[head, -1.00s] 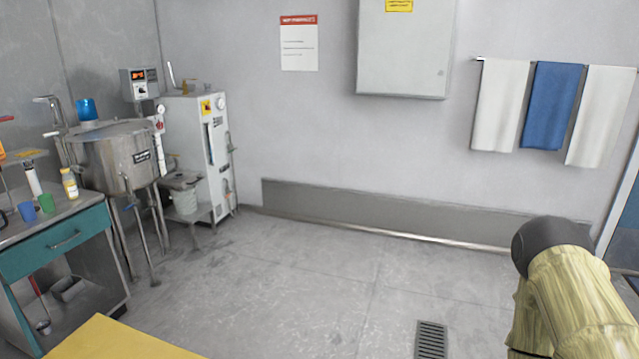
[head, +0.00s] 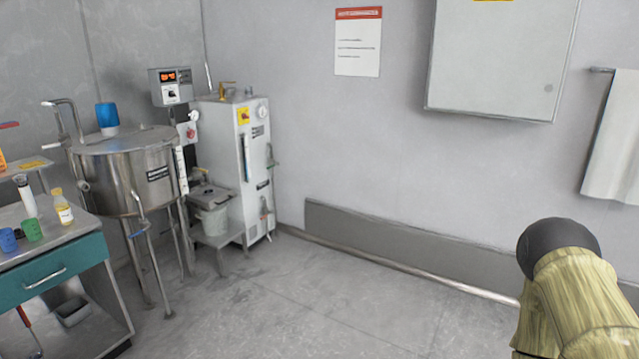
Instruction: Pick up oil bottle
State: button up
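A small bottle (head: 63,208) with yellowish contents, a pale label and a yellow cap stands upright near the back right corner of the steel worktop at the left. It looks like the oil bottle, but its label is too small to read. Part of my arm shows at the lower right, well apart from the bottle. My gripper is not in view.
The worktop (head: 78,236) also holds a green cup (head: 32,229), a blue cup (head: 8,240) and a white-bodied container (head: 26,196). A steel tank (head: 130,178) on legs stands behind it. The grey floor (head: 300,310) in the middle is clear.

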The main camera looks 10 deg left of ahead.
aim_at(61, 206)
jog(key=u, duration=0.45)
jog(key=i, duration=1.8)
jog(key=u, duration=1.55)
jog(key=i, duration=1.3)
jog(key=u, duration=0.85)
